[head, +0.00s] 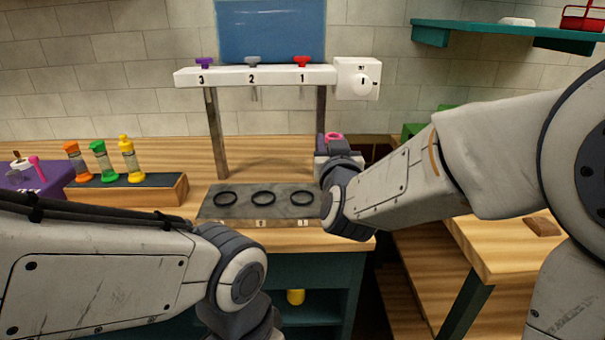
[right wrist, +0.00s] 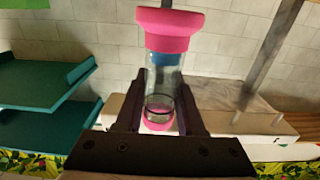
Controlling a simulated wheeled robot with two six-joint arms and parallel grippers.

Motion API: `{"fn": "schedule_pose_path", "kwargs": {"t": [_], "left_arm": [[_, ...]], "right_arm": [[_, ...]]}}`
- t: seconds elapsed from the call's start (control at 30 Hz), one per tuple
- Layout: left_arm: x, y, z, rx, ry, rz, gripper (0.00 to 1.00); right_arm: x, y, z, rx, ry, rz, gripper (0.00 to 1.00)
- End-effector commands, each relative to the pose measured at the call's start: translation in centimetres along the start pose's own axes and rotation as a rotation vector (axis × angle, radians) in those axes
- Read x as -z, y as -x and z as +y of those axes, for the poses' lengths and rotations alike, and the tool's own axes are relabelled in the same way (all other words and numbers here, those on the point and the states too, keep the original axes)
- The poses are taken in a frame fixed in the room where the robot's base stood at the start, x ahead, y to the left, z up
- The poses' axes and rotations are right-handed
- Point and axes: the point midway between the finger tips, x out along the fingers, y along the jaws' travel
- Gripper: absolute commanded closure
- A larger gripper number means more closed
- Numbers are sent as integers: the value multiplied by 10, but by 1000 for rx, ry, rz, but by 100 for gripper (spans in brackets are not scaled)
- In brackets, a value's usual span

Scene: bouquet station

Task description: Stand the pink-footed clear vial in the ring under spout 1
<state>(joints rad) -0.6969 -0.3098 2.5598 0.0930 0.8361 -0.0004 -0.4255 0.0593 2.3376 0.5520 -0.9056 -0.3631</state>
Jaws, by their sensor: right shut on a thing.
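The clear vial (right wrist: 164,75) is held between the fingers of my right gripper (right wrist: 159,108). In the right wrist view it has a thick pink end at the top and a pink band lower down, near the palm. In the head view only a pink end (head: 334,137) shows above my right gripper (head: 334,158), which is right of the ring plate (head: 240,212). The ring under spout 1 (head: 302,197) is the rightmost of three black rings and looks empty. Spout 1 (head: 302,75) has a red knob. My left arm is at lower left; its fingertips are out of view.
Two posts (head: 321,115) carry the spout bar; the right one stands just behind my right gripper. A wooden rack (head: 140,195) with orange, green and yellow vials stands left of the plate. A purple holder (head: 40,180) is at far left. A teal shelf (head: 500,35) hangs at upper right.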

Motion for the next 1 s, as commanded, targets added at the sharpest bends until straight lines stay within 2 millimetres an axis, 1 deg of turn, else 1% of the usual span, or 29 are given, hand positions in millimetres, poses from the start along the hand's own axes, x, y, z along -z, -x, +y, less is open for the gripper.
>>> {"fn": "schedule_pose_path", "kwargs": {"t": [0.03, 0.2, 0.3, 0.4, 0.5, 0.63, 0.87, 0.9, 1.0], "left_arm": [[0, -1, 0, 0, 0, 0, 50], [0, 0, 0, 0, 0, 0, 50], [0, 0, 0, 0, 0, 0, 50], [0, 1, 0, 0, 0, 0, 50], [0, 1, 0, 0, 0, 0, 50], [0, 1, 0, 0, 0, 0, 50], [0, -2, 0, 0, 0, 0, 50], [0, -2, 0, 0, 0, 0, 50], [0, -1, 0, 0, 0, 0, 50]], "right_arm": [[-9, -10, -9, 3, 3, -2, 100], [-32, -42, -33, 5, 2, -2, 100], [-44, -59, -44, 4, 1, 0, 100], [-52, -71, -52, 3, 0, 1, 100], [-56, -78, -56, 2, -1, 2, 100], [-62, -80, -56, 0, 0, 2, 100], [-94, -79, -55, -2, 1, 0, 100], [-97, -79, -55, -1, 0, 1, 100], [-97, -79, -55, 0, -1, 4, 100]]}}
